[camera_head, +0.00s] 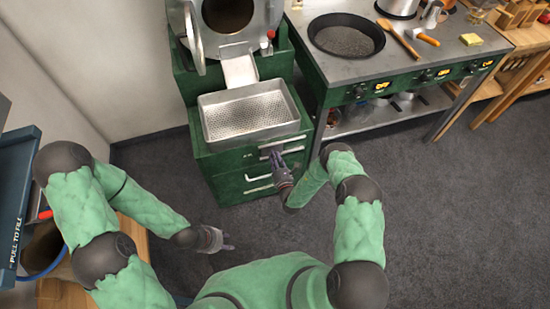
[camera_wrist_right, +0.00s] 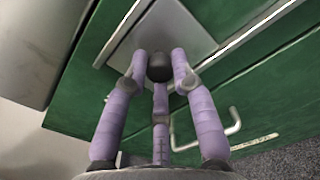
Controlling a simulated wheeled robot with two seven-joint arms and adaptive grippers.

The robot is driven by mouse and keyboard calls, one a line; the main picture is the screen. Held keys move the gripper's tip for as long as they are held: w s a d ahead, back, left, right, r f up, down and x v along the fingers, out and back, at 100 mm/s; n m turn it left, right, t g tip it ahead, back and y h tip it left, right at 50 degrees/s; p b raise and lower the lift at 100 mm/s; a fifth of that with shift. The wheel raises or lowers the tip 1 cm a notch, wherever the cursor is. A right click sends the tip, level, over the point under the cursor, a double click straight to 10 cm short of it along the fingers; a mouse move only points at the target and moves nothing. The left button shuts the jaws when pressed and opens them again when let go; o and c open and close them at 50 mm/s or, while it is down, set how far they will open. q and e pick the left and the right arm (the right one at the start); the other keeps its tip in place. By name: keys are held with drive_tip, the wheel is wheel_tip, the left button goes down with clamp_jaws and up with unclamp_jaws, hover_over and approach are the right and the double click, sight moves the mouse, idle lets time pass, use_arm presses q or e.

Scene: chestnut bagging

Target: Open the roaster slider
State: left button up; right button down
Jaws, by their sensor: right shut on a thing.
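The green roaster (camera_head: 250,165) stands at the upper middle of the head view. Its slider is a flat metal plate (camera_wrist_right: 165,28) in the green front, with a dark round knob (camera_wrist_right: 160,66). My right gripper (camera_head: 275,155) is at the roaster's front, below the tray. In the right wrist view its purple fingers (camera_wrist_right: 159,72) are closed around the knob. The gripper hides part of the slider in the head view. My left gripper (camera_head: 231,242) hangs low over the floor, apart from everything, with its fingers spread and empty.
A perforated metal tray (camera_head: 250,94) sits above the slider, under the chute (camera_head: 240,70). A looped handle (camera_wrist_right: 232,122) is beside my right fingers. A steel stove table (camera_head: 345,65) with a pan (camera_head: 346,40) stands at the right. The dark floor (camera_head: 450,200) is clear.

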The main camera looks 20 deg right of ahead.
drive_tip(key=shift+r, duration=0.15)
drive_tip(key=d, duration=0.9)
drive_tip(key=shift+w+r+b, duration=0.1)
drive_tip(key=shift+w+b, duration=0.2)
drive_tip(key=c, duration=1.1)
unclamp_jaws()
drive_tip(key=shift+o, duration=0.4)
drive_tip(key=shift+s+a, duration=0.1)
drive_tip(key=shift+s, duration=0.15)
drive_tip(key=s, duration=1.1)
drive_tip(key=shift+s+d, duration=0.25)
drive_tip(key=shift+s, duration=0.1)
